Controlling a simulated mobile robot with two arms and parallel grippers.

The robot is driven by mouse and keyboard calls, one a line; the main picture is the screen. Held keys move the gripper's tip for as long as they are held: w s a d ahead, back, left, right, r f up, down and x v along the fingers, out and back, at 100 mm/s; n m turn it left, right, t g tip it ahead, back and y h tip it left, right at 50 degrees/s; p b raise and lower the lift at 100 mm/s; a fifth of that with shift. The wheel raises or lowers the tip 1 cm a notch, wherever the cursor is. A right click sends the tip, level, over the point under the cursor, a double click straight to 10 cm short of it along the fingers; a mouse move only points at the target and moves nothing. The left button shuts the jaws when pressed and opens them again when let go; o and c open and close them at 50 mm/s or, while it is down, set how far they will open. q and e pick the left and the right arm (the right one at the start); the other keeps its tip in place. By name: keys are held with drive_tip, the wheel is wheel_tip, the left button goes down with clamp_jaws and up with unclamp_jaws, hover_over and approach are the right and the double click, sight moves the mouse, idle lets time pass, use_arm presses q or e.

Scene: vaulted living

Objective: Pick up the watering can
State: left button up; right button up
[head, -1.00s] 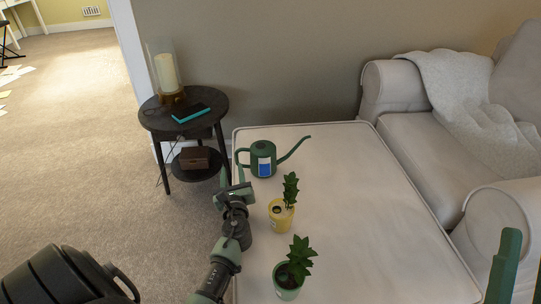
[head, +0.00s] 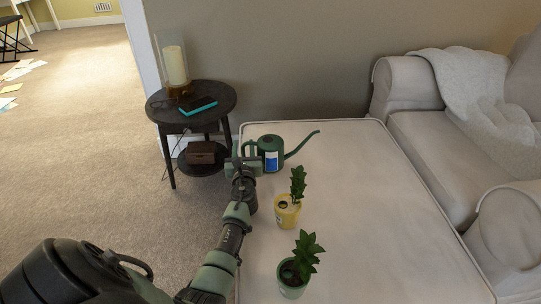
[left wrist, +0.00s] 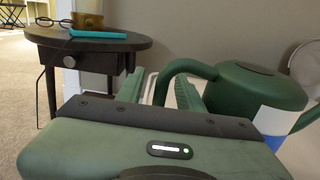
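The green watering can (head: 271,143) stands upright on the pale upholstered ottoman (head: 370,190), near its far left corner. It has a blue and white label, a spout pointing right and a handle on the left. My left gripper (head: 245,158) is at the handle side. In the left wrist view the can (left wrist: 255,92) fills the right side, and its curved handle comes down between the two fingers of my left gripper (left wrist: 160,92). The fingers are apart, with a gap visible beside the handle. My right gripper is out of view.
A yellow pot with a plant (head: 287,212) and a green pot with a plant (head: 294,276) stand close to my left arm. A dark round side table (head: 165,118) with a candle holder (head: 176,70) is left of the ottoman. A sofa (head: 440,140) stands right.

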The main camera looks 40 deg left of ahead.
use_arm(q)
clamp_jaws()
idle(1.4)
drive_tip(key=shift+r, duration=0.1)
